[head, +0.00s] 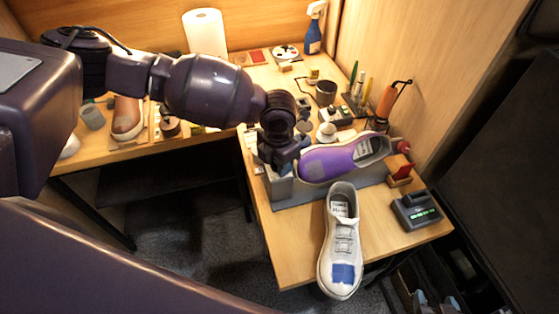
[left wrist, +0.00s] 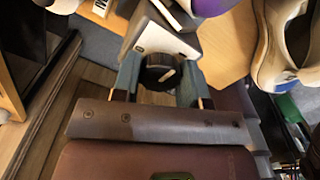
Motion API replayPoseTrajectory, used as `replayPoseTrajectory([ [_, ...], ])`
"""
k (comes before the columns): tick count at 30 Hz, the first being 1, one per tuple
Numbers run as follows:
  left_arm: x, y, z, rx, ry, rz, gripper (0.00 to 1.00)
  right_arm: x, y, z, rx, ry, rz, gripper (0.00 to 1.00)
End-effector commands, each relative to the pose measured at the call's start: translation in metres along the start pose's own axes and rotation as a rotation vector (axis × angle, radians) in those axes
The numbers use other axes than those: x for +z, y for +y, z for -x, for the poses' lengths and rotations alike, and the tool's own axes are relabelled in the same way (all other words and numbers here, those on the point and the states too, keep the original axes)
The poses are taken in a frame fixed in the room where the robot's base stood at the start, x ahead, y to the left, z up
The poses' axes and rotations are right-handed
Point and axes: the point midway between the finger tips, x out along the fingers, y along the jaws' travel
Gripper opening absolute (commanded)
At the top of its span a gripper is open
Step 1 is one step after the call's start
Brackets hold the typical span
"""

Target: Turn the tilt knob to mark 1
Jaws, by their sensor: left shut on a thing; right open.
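The tilt knob (left wrist: 160,70) is a dark round knob with a pale pointer line. It sits on the end of a grey and white block (left wrist: 165,38) in the left wrist view. My left gripper (left wrist: 160,84) is shut on it, with one finger on each side. In the head view my left gripper (head: 281,166) reaches down to the grey block (head: 279,188) at the left end of the sneaker stand (head: 320,197). The knob is hidden there by my gripper. The mark numbers cannot be read. My right gripper is not in view.
A purple sneaker (head: 330,163) lies tilted on the stand. A white sneaker (head: 342,235) with a blue toe patch juts over the table's front edge. A dark device with green lights (head: 416,211) stands at right. Bottles and small tools crowd the back.

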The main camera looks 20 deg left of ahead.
Motion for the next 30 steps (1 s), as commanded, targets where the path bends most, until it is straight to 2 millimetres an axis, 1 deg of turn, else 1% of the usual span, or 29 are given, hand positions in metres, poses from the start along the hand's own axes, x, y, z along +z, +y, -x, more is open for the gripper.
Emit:
replayPoseTrajectory([
  [4, -0.001, 0.0, -0.001, -0.001, 0.003, -0.074, 0.19, -0.002, 0.0, -0.002, -0.001, 0.005, 0.001, 0.61],
  [14, -0.001, -0.001, -0.001, -0.001, 0.003, -0.095, 0.19, -0.007, -0.001, -0.006, -0.003, 0.016, 0.002, 0.61],
  [17, -0.001, 0.0, -0.002, -0.001, 0.003, -0.163, 0.19, -0.006, -0.001, -0.006, -0.003, 0.015, 0.002, 0.61],
  [24, -0.001, -0.001, -0.002, -0.002, 0.003, -0.384, 0.19, 0.002, -0.001, -0.006, -0.002, 0.005, 0.001, 0.61],
  [30, -0.001, -0.001, -0.001, -0.002, 0.003, -0.434, 0.19, 0.008, -0.001, -0.003, 0.0, -0.006, 0.0, 0.61],
])
